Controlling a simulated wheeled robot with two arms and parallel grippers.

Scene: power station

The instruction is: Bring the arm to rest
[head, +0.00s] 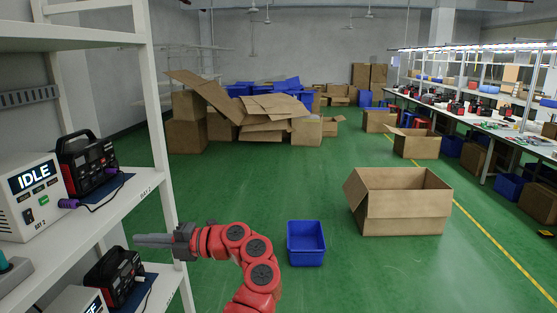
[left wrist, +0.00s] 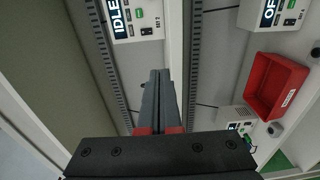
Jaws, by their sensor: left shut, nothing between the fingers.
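My left arm is red and comes in at the bottom of the head view. Its gripper (head: 150,240) is shut and empty, pointing left in front of the shelf rack (head: 158,110). In the left wrist view the dark fingers (left wrist: 160,90) are together with nothing between them. My right gripper is not in view.
On the rack stand a white box reading IDLE (head: 30,200), a black-and-red power unit (head: 88,160) and another unit (head: 115,275) below. A blue bin (head: 306,243) and an open carton (head: 405,205) stand on the green floor. The left wrist view shows a red bin (left wrist: 275,88).

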